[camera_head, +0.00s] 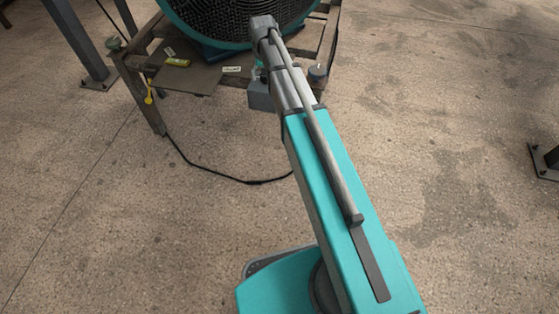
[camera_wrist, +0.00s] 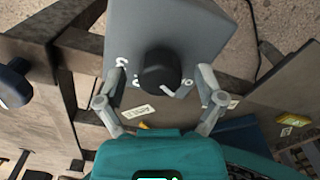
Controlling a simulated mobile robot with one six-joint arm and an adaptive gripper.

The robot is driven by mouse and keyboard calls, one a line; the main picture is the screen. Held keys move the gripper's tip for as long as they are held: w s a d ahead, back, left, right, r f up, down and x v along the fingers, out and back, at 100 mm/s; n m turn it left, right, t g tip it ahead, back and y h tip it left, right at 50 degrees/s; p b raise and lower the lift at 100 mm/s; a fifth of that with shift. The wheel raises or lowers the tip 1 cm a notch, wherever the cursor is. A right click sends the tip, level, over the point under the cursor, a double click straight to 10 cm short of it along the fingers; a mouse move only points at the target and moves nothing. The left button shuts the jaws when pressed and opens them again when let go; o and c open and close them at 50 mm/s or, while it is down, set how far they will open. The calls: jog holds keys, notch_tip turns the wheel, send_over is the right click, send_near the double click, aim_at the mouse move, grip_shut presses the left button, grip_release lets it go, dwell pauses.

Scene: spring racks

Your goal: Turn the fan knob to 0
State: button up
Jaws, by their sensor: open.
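The fan knob (camera_wrist: 160,70) is a round black knob on a grey control box (camera_wrist: 185,28) in the wrist view. White markings show on the box beside it, partly covered, and I cannot read the setting. My gripper (camera_wrist: 162,78) is open, with one finger on each side of the knob. The fingers look apart from the knob, though the depth is hard to judge. In the head view the grey box (camera_head: 260,101) sits at the wooden stand's front edge, and my arm hides the knob. The fan (camera_head: 228,18) is large and round with a teal rim.
The wooden stand (camera_head: 153,108) bears the fan, a yellow item (camera_head: 178,62) and small labels. A yellow item (camera_head: 149,98) hangs at its left corner. A black cable (camera_head: 225,176) runs over the floor. A dark metal post (camera_head: 80,45) stands left. The floor at right is mostly clear.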

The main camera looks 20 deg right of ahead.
jog(key=m, duration=0.7)
notch_tip(320, 180, up, 14)
jog(key=p, duration=1.4)
jog(key=s+f+n+b, duration=0.2)
jog(key=s+f+b, duration=0.5)
jog(key=f+b, duration=0.5)
jog(key=s+f+n+b, duration=0.3)
jog(key=s+f+b, duration=0.4)
jog(key=f+b, duration=0.5)
jog(key=s+f+n+b, duration=0.2)
jog(key=s+f+b, duration=0.5)
jog(key=f+b, duration=0.6)
jog(key=shift+s+a+n, duration=0.35)
jog(key=shift+n, duration=0.05)
dwell(0.6)
dwell(0.4)
